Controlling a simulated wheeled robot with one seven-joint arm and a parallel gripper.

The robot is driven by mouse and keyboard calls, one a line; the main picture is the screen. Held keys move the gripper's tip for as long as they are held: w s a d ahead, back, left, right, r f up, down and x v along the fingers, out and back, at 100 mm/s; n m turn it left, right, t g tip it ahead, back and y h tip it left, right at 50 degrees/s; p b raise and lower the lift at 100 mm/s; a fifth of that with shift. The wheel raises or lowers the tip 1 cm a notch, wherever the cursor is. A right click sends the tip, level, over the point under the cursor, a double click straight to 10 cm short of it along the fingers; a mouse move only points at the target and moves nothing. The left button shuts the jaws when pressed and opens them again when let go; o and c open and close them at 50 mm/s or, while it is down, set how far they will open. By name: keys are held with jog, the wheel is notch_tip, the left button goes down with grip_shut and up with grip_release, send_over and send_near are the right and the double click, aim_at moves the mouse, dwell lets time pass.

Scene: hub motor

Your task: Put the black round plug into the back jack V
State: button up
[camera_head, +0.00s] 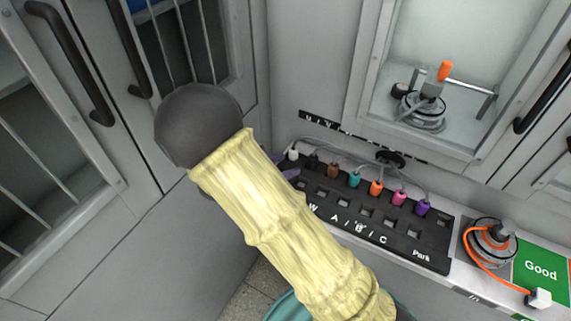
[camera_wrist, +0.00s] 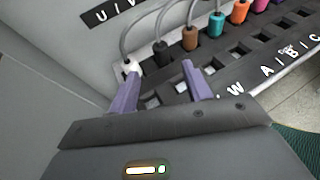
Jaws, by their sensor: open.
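The black plug (camera_head: 313,160) stands in the back row of the black jack panel (camera_head: 437,258), second from the left. In the wrist view the black plug (camera_wrist: 160,52) appears between and just beyond my fingertips, with a grey cable rising from it. My gripper (camera_wrist: 160,69) is open, with purple fingers over the panel's left end and nothing held. Only a bit of a purple finger shows in the head view, the rest hidden by my arm. A black label strip (camera_wrist: 100,13) on the wall shows U and V. I cannot tell which opening is jack V.
A white plug (camera_wrist: 132,66) is close to my left finger. Brown (camera_head: 333,171), teal (camera_head: 354,180), orange, pink and purple plugs follow to the right. A hub motor (camera_head: 490,245) with an orange cable sits right of the panel, by a green Good mat (camera_head: 541,269).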

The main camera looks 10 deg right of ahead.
jog(key=s+d+r+m+g+y, duration=0.2)
jog(key=s+d+m+y, duration=0.2)
jog(key=s+m, duration=0.3)
jog(key=s+d+r+m+g+y, duration=0.2)
jog(key=s+d+m+y, duration=0.3)
jog(key=m, duration=1.2)
jog(key=s+r+y, duration=0.1)
jog(key=s+y, duration=0.1)
jog(key=s, duration=0.1)
jog(key=shift+d+r+g+y, duration=0.2)
jog(key=shift+d+g+y, duration=0.05)
jog(key=shift+g+y, duration=0.05)
jog(key=shift+c, duration=1.4)
jog(key=shift+d, duration=0.15)
